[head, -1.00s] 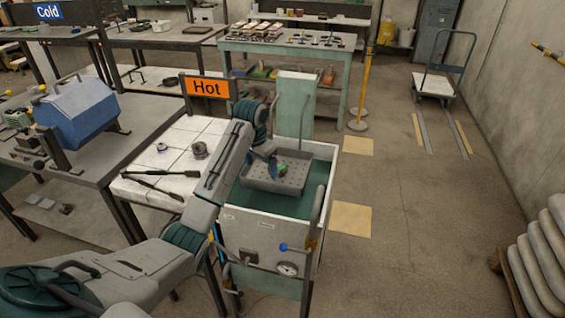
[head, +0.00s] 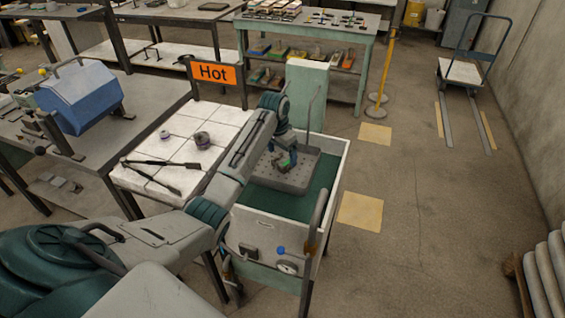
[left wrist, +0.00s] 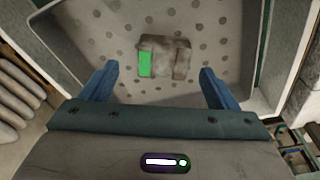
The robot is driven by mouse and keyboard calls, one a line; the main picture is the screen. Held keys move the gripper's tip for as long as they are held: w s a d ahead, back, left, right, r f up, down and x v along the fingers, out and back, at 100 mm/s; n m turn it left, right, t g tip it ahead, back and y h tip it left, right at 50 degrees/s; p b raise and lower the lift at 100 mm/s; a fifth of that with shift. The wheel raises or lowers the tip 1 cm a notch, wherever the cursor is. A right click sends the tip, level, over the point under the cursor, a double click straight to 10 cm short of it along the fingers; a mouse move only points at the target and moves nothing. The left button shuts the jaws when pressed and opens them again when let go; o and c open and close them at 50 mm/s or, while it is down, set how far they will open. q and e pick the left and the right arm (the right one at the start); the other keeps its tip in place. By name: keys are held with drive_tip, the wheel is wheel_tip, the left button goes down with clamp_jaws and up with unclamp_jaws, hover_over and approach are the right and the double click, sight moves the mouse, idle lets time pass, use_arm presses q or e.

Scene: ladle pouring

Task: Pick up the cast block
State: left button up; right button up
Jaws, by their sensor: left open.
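The cast block (left wrist: 180,60) is a small grey-brown piece with a bright green patch on its left side in the left wrist view. It lies on the floor of a grey perforated tray (left wrist: 95,25) inside the tank. In the head view its green part shows next to my gripper in the tray (head: 312,160). My left gripper (left wrist: 158,72) is open, its two blue fingers either side of the block's line and apart from it. In the head view my left gripper (head: 284,158) is over the tray, and partly hides the block. My right gripper is not in view.
The tray sits in a white-rimmed tank (head: 338,170) with green inside. Left of it, a white-tiled table (head: 170,125) holds tongs (head: 155,180) and small round pieces, by the Hot sign (head: 214,73).

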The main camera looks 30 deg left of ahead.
sight(282, 160)
use_arm(q)
drive_tip(key=shift+w+a+f+p, duration=0.1)
drive_tip(key=shift+w+f+p, duration=0.15)
drive_tip(key=shift+f, duration=0.8)
drive_tip(key=shift+w+a+f+p, duration=0.1)
drive_tip(key=shift+f+p, duration=0.15)
drive_tip(key=shift+f, duration=0.75)
drive_tip(key=c, duration=1.2)
drive_tip(key=shift+r, duration=0.15)
